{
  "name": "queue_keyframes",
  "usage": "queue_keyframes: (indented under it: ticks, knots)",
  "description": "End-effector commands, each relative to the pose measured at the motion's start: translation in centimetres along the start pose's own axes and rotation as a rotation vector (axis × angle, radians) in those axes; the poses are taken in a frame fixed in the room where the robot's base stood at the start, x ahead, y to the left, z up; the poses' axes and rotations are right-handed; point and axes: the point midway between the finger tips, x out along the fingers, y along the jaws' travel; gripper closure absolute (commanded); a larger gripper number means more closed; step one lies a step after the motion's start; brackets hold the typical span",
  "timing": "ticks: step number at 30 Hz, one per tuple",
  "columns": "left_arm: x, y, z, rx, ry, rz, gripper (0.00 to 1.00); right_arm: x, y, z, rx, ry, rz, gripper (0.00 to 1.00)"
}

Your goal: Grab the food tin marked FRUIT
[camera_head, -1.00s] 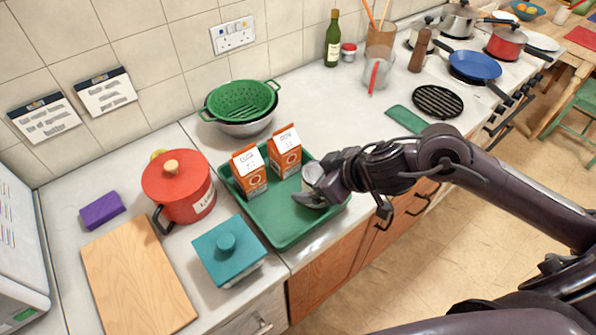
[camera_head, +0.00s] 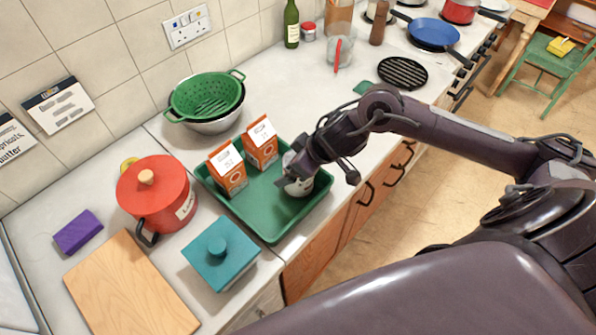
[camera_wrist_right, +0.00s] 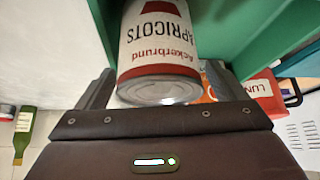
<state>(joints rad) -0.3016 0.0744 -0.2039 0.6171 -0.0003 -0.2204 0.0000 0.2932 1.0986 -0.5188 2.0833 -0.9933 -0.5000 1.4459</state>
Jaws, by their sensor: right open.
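A white and red tin (camera_head: 301,187) stands in the right part of the green tray (camera_head: 268,238), partly hidden by my right gripper (camera_head: 292,172). In the right wrist view the tin (camera_wrist_right: 158,50) reads APRICOTS and Ackerbrund; I see no FRUIT mark on the visible side. My right gripper (camera_wrist_right: 158,88) is open, with one finger on each side of the tin's near end. I cannot tell whether either finger touches it. My left gripper is not in view.
Two orange cartons (camera_head: 227,169) (camera_head: 261,144) stand in the tray left of the tin. A red pot (camera_head: 155,195), a teal lidded dish (camera_head: 220,252) and a wooden board (camera_head: 130,288) are left of the tray. A green colander (camera_head: 207,95) is behind.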

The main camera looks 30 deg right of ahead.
Motion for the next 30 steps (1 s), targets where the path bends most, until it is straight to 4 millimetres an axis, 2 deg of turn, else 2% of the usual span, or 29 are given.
queue_keyframes:
  ticks: [8, 22, 30]
  knots:
    - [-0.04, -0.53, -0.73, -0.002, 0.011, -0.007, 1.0, 0.39, 0.02, 0.01, -0.002, 0.0, 0.001, 0.09]
    - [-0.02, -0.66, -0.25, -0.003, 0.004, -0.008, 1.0, 0.35, 0.02, 0.0, -0.001, 0.0, 0.001, 0.71]
    - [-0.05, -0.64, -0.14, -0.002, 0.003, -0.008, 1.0, 0.21, 0.05, -0.19, -0.001, 0.003, 0.002, 0.72]
